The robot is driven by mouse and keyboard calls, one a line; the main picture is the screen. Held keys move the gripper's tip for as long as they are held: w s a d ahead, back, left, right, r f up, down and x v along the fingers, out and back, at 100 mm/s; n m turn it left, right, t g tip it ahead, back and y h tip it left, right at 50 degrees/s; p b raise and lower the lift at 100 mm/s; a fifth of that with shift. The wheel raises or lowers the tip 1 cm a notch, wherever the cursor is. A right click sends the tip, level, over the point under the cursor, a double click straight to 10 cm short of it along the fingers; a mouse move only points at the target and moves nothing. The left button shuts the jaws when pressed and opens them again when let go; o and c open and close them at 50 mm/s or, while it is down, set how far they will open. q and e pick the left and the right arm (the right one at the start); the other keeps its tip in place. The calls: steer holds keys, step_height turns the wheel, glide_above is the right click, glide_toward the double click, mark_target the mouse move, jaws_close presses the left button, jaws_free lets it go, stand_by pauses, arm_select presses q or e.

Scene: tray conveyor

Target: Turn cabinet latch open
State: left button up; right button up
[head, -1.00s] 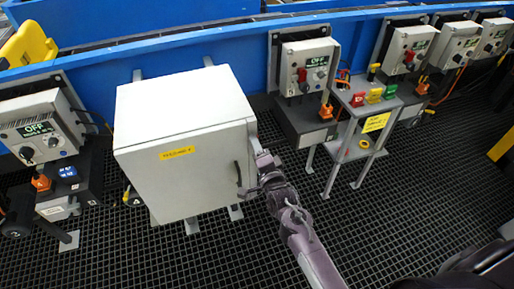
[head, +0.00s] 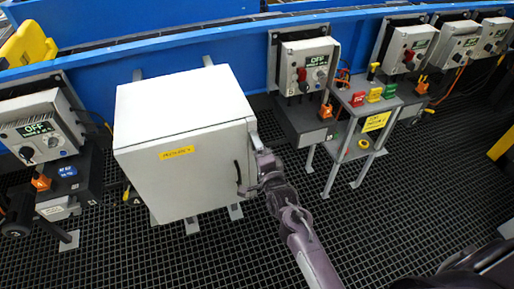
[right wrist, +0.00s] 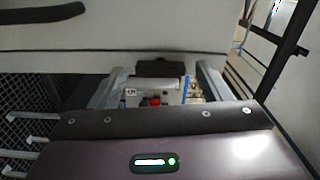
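The white cabinet (head: 180,140) stands left of centre in the head view, its door shut and bearing a yellow label (head: 177,152). A dark curved handle (head: 237,172) is near the door's right edge and shows at the top left of the right wrist view (right wrist: 40,13). My right gripper (head: 258,160) is at the cabinet's right edge. In the right wrist view its two grey fingers (right wrist: 158,84) are apart. A dark block (right wrist: 158,68), perhaps the latch, sits at the cabinet edge between them, with gaps showing on both sides. My left gripper cannot be made out.
Control boxes stand along the blue conveyor rail (head: 170,50): one at left (head: 45,130), several at right. The black grid floor (head: 400,210) in front is open.

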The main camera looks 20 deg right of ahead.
steer(key=shift+s, duration=0.1)
steer(key=s+b, duration=0.1)
steer(key=s, duration=0.6)
steer(key=shift+s+d, duration=0.15)
steer(key=shift+s, duration=0.15)
steer(key=shift+f, duration=0.1)
steer(key=s+a+f+n+g, duration=0.1)
steer(key=s+f+n+g, duration=0.3)
steer(key=f, duration=0.7)
steer(key=s+a+f+n+g+y, duration=0.1)
steer(key=s+f+n+g, duration=0.15)
steer(key=s+f, duration=0.6)
steer(key=s+a+f+n+g, duration=0.1)
steer(key=s+f+n+g, duration=0.2)
steer(key=f, duration=1)
steer(key=s+d+f+n+g, duration=0.2)
steer(key=s+f, duration=0.3)
steer(key=s, duration=0.3)
steer(key=s+d+f+n+g+h, duration=0.1)
steer(key=s+d+f+n+g, duration=0.2)
steer(key=s, duration=0.6)
steer(key=s+d+f+n+g, duration=0.2)
steer(key=s+d+f+n, duration=0.1)
steer(key=s+f, duration=0.4)
steer(key=shift+s+d+f+n+h, duration=0.3)
steer(key=shift+s+n, duration=0.35)
steer(key=shift+s, duration=0.2)
steer(key=shift+a+g, duration=0.1)
steer(key=shift+g, duration=0.15)
